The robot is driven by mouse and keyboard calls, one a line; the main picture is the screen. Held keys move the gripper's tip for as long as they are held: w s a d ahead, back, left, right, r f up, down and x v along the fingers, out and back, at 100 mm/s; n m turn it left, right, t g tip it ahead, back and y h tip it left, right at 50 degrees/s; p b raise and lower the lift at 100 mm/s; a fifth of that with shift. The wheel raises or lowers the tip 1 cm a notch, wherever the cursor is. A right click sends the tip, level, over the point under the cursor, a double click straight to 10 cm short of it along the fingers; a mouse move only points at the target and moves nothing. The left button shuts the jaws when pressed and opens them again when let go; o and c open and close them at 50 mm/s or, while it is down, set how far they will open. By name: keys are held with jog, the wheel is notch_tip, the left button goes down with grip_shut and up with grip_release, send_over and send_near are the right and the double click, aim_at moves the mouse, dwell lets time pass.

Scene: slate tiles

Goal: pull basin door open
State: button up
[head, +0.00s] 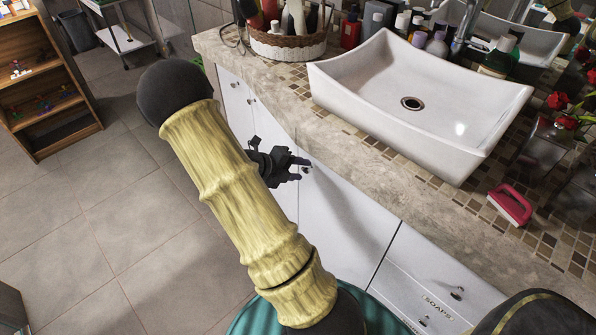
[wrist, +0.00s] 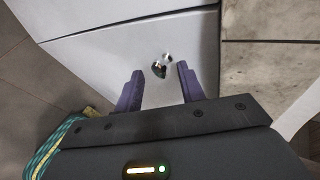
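The white basin door (head: 345,220) is under the basin (head: 415,95) in the head view and looks closed. Its small metal knob (wrist: 162,66) shows in the wrist view, between and slightly beyond the tips of my two purple fingers. My gripper (head: 302,170) is open, at the upper left part of the door in the head view. The fingers stand on either side of the knob with gaps and are not closed on it. I cannot tell the exact depth between fingertips and knob.
A stone counter (head: 400,205) overhangs the cabinet. A drawer labelled soaps (head: 425,290) is right of the door, and narrower white fronts (head: 237,105) are left. A wooden shelf (head: 45,75) stands far left. Tiled floor (head: 110,215) in front of the cabinet is clear.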

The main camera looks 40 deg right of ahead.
jog(key=shift+d, duration=0.1)
jog(key=shift+f, duration=0.1)
grip_shut()
